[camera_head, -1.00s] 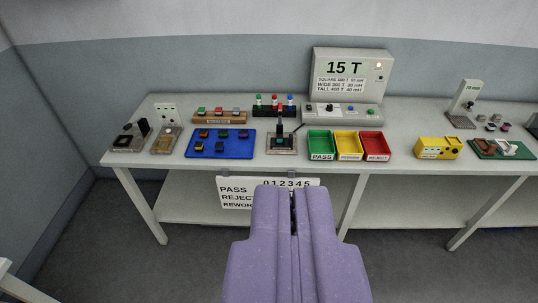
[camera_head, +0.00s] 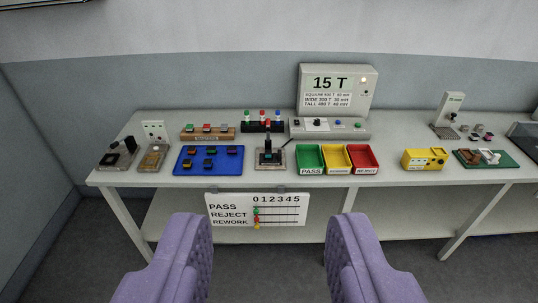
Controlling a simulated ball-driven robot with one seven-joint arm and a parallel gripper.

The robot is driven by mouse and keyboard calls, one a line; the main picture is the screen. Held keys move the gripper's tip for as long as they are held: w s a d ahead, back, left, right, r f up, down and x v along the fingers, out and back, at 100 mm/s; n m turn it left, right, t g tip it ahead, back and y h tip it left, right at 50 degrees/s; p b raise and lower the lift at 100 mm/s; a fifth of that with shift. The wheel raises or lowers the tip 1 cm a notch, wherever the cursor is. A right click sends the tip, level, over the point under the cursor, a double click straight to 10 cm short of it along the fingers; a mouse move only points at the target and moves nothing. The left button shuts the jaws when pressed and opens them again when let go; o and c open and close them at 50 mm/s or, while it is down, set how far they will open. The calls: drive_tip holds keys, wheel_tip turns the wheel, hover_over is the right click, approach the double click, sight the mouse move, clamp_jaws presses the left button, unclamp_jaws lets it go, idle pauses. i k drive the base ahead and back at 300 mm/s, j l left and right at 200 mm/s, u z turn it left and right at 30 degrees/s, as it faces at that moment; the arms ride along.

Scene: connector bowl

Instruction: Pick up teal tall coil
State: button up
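My gripper (camera_head: 268,222) is open and empty. Its two purple fingers stand wide apart at the bottom of the view, in front of the bench and well short of the things on it. A small fixture (camera_head: 270,157) with a dark upright post stands at the middle of the bench. Something bluish-green shows on the post, but it is too small to tell whether it is the teal tall coil. Several small dark coil-like parts with coloured bands lie on a blue tray (camera_head: 181,166) left of the fixture. I cannot pick out a teal tall one among them.
Green (camera_head: 310,171), yellow (camera_head: 337,171) and red (camera_head: 365,171) bins stand right of the fixture. Behind are a black rack (camera_head: 263,127) and a sign reading 15 T (camera_head: 337,84). A tally board (camera_head: 225,218) hangs from the bench front.

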sight(268, 152)
drive_tip(key=i+j+z, duration=0.1)
drive_tip(key=i, duration=0.5)
drive_tip(key=i+j+z, duration=0.15)
drive_tip(key=i+j, duration=0.15)
drive_tip(key=i, duration=0.3)
drive_tip(key=i+j+z, duration=0.1)
drive_tip(key=i+j, duration=0.2)
drive_tip(key=i, duration=0.3)
drive_tip(key=i+j+z, duration=0.1)
drive_tip(key=i+j, duration=0.2)
drive_tip(key=i, duration=0.25)
drive_tip(key=i+j+z, duration=0.15)
drive_tip(key=i+j, duration=0.25)
drive_tip(key=i, duration=0.15)
